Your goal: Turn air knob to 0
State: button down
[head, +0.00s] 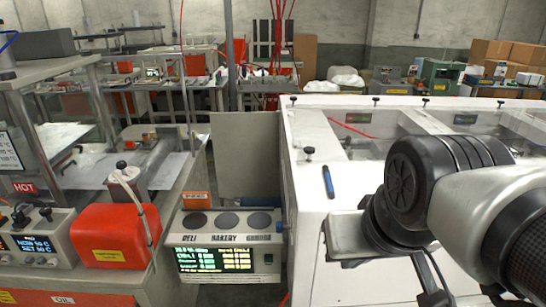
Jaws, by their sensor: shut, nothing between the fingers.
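No knob in the head view carries an "air" label that I can read, so I cannot tell which one is the air knob. A control box (38,243) at the left edge has small dark knobs (44,211) on top and a lit display. My arm fills the right side, over the white cabinet. The fingers of my gripper do not show.
A red box (108,236) stands beside the control box on the left bench. A white cabinet (305,235) with clear top panels is on the right, with a blue pen-like item (328,182) on it. A grey panel (245,157) stands between them. Benches and cardboard boxes (510,53) are behind.

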aim_at(280, 228)
jog(key=i+j, duration=0.25)
jog(key=j, duration=0.2)
jog(key=i+j, duration=0.1)
jog(key=i, duration=0.45)
jog(key=j, duration=0.35)
jog(key=k+j+z, duration=0.1)
jog(key=j, duration=0.2)
